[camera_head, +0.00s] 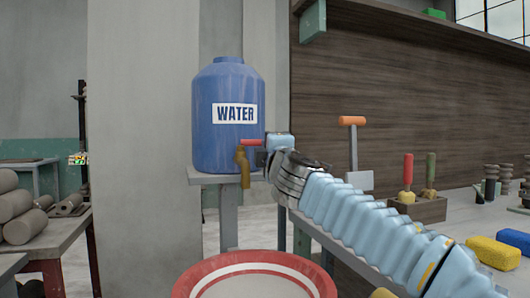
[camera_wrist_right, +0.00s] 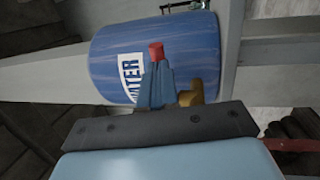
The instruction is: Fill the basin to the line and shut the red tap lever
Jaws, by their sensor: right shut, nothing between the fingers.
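A blue barrel labelled WATER (camera_head: 226,125) stands on a grey stand. Its brass tap (camera_head: 244,166) points down, with the red lever (camera_head: 251,142) on top reaching sideways toward my gripper. No stream shows below the spout. My right gripper (camera_head: 266,146) is beside the tap, at the lever's right end. In the right wrist view its fingers (camera_wrist_right: 157,88) are shut with nothing between them. The red lever's end (camera_wrist_right: 156,51) shows just beyond the fingertips; I cannot tell if they touch. The basin (camera_head: 182,284), red-rimmed with a white band, is at the bottom edge, partly cut off; its fill line and water level are unclear.
A bench (camera_head: 480,218) on the right holds a wooden tool block (camera_head: 420,209), a yellow sponge (camera_head: 493,253) and a blue one (camera_head: 514,240). Clay rolls (camera_head: 25,226) lie on a table at left. My right arm crosses the lower right.

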